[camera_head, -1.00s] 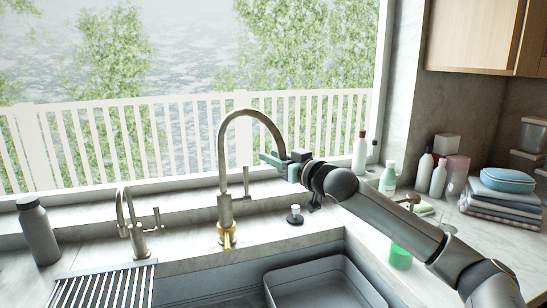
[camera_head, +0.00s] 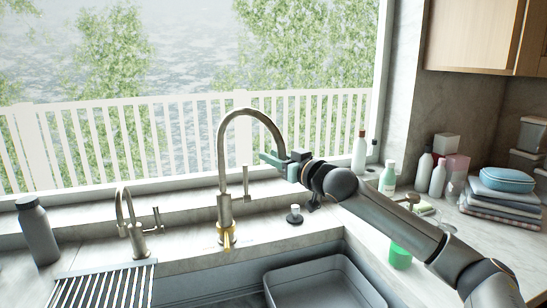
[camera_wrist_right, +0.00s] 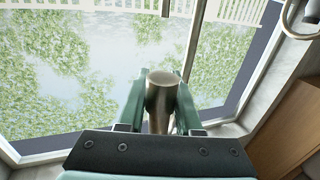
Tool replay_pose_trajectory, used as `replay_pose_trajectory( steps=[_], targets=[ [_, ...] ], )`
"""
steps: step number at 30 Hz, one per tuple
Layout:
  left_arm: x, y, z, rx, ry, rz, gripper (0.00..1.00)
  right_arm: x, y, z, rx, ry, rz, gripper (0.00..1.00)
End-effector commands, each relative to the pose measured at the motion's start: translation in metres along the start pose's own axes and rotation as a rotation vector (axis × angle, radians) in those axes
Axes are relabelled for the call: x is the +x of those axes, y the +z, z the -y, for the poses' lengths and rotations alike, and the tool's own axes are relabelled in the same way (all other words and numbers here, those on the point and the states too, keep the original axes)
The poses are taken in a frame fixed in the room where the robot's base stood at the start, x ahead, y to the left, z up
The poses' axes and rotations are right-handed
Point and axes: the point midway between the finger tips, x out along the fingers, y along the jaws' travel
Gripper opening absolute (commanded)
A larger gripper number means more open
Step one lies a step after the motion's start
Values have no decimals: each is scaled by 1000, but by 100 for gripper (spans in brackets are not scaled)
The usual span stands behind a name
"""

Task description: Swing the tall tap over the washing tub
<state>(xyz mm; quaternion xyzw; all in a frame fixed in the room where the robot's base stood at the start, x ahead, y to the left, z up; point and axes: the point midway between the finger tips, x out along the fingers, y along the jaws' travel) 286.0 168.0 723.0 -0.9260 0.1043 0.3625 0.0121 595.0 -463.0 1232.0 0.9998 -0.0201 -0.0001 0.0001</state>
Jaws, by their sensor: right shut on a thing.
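The tall tap (camera_head: 224,165) stands upright behind the sink, its high curved spout arching to the right. My right gripper (camera_head: 272,157) is at the spout's hanging end, with its green fingers around it. In the right wrist view the metal spout end (camera_wrist_right: 161,95) sits between the two fingers of my right gripper (camera_wrist_right: 162,92), which is shut on it. The washing tub (camera_head: 318,284) is a grey rectangular basin in the sink at the lower right, partly cut off by the frame's bottom edge. My left gripper is not in view.
A smaller tap (camera_head: 131,222) and a dark bottle (camera_head: 38,232) stand to the left, near a striped drying rack (camera_head: 103,285). A black-and-white stopper-like item (camera_head: 295,215) stands right of the tall tap. Bottles (camera_head: 388,177) and folded cloths (camera_head: 500,197) occupy the right counter.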

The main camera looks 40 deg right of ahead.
Motion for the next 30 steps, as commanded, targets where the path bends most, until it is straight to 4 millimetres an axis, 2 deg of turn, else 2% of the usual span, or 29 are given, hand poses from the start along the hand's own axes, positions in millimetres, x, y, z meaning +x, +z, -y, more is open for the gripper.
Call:
replay_pose_trajectory(
  steps=[10, 11, 18, 30],
  targets=[
    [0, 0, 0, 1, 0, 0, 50, 0, 0, 0, 0, 0, -1, 0],
    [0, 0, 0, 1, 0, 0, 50, 0, 0, 0, 0, 0, -1, 37],
    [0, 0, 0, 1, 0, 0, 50, 0, 0, 0, 0, 0, 0, 63],
    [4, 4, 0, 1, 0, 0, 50, -6, 3, -2, -1, 2, 1, 63]
  ],
)
